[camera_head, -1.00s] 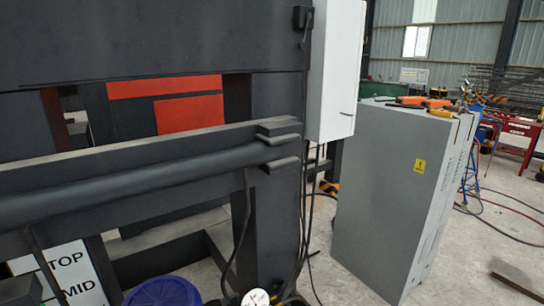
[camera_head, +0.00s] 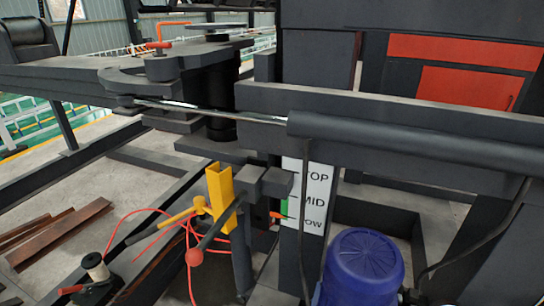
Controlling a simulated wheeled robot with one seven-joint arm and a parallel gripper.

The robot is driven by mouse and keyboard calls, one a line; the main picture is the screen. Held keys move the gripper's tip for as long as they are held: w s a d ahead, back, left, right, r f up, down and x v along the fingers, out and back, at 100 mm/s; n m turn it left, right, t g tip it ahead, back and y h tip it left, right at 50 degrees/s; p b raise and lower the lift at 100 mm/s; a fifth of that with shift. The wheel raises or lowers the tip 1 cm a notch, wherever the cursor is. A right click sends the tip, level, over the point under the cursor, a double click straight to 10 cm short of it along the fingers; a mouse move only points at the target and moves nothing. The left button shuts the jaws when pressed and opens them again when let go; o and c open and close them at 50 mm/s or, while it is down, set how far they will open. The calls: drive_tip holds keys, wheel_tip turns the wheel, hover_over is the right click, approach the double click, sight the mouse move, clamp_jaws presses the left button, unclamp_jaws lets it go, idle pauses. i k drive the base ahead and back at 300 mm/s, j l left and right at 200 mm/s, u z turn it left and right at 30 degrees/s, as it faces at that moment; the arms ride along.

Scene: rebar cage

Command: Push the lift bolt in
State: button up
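No part is labelled as the lift bolt, and I cannot tell for sure which one it is. A yellow upright channel (camera_head: 220,195) stands at lower centre, with a yellow rod-like handle (camera_head: 172,218) pointing left from it. A dark lever with a red ball (camera_head: 194,257) hangs in front of it. To its right is a white sign (camera_head: 315,192) reading TOP, MID and LOW, with a green strip and a small orange pointer (camera_head: 278,215) near LOW. A bent orange handle (camera_head: 159,40) stands on the dark arm plate at upper left. My gripper is not in view.
A dark cylinder (camera_head: 400,145) with a shiny rod (camera_head: 205,110) crosses the frame. A blue drum (camera_head: 362,268) stands below it. A spool (camera_head: 95,268), red hoses (camera_head: 110,232) and rusty steel strips (camera_head: 55,230) lie at lower left. Some concrete floor there is clear.

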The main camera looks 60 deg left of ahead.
sight(195, 256)
drive_tip(key=u, duration=1.7)
